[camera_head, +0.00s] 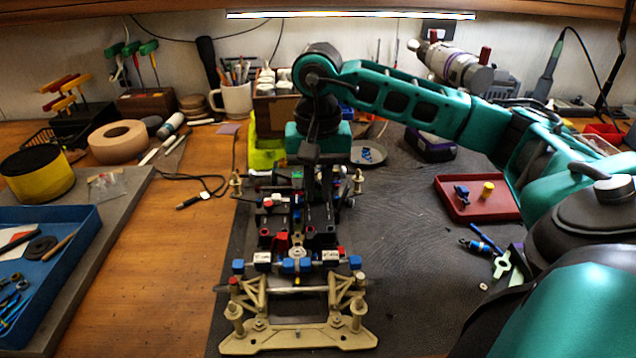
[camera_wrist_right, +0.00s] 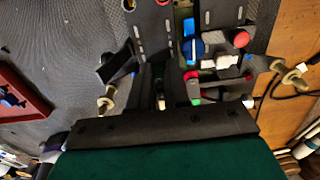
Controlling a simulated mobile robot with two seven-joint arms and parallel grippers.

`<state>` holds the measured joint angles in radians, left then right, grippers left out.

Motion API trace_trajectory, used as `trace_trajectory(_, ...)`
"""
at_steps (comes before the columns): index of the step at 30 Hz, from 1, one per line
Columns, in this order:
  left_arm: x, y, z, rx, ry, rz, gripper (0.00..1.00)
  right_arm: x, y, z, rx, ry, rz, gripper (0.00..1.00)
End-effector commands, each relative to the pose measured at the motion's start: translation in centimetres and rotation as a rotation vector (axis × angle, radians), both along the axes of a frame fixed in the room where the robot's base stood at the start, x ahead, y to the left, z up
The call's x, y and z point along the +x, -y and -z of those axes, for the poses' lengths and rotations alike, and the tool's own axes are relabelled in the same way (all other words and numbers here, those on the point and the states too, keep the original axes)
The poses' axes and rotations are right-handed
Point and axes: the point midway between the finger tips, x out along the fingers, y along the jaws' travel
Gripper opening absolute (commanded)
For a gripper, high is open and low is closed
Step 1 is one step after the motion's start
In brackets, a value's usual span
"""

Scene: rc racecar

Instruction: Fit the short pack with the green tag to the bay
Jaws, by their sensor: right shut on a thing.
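The racecar chassis (camera_head: 298,335) stands on the dark mat, its tan bumper end toward me. My right gripper (camera_head: 318,178) reaches down over its far half and is shut on a dark thing, which looks like a black pack (camera_head: 320,212) lying low along the chassis. A small green patch (camera_head: 297,175) shows just left of the gripper; it also shows in the right wrist view (camera_wrist_right: 196,102). Whether it is the pack's tag I cannot tell. Gripper and chassis parts hide the bay, so I cannot tell how the pack sits in it. My left gripper is out of view.
A red tray (camera_head: 477,208) with small parts lies right of the car, with loose tools near it. A blue tray (camera_head: 50,265) is at the left. A yellow-green container (camera_head: 266,153) stands behind the chassis.

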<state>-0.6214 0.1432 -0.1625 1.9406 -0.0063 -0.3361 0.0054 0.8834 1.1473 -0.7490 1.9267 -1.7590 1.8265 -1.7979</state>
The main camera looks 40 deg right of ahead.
Motion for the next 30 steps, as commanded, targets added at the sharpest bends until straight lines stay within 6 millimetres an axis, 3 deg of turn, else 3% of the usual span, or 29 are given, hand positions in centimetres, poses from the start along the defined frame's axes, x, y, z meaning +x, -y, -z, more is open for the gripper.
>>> trace_trajectory(2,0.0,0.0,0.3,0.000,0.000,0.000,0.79,0.0,0.0,0.3,0.000,0.000,0.000,0.00)
trace_trajectory(3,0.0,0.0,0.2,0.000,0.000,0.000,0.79,0.0,0.0,0.2,-0.001,0.001,0.000,0.18)
trace_trajectory(12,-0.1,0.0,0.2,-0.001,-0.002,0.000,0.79,0.0,0.0,0.2,0.000,0.000,0.000,0.46)
trace_trajectory(23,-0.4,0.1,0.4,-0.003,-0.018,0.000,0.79,0.0,0.0,0.2,0.001,0.001,0.000,0.46)
trace_trajectory(25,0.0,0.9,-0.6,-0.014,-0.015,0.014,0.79,0.0,0.0,0.2,0.001,0.001,0.000,0.46)
trace_trajectory(27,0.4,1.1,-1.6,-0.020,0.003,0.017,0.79,0.1,-0.1,-1.6,0.003,0.006,0.000,0.46)
trace_trajectory(30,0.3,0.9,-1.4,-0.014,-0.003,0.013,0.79,0.1,0.0,-4.1,0.003,0.008,0.000,0.46)
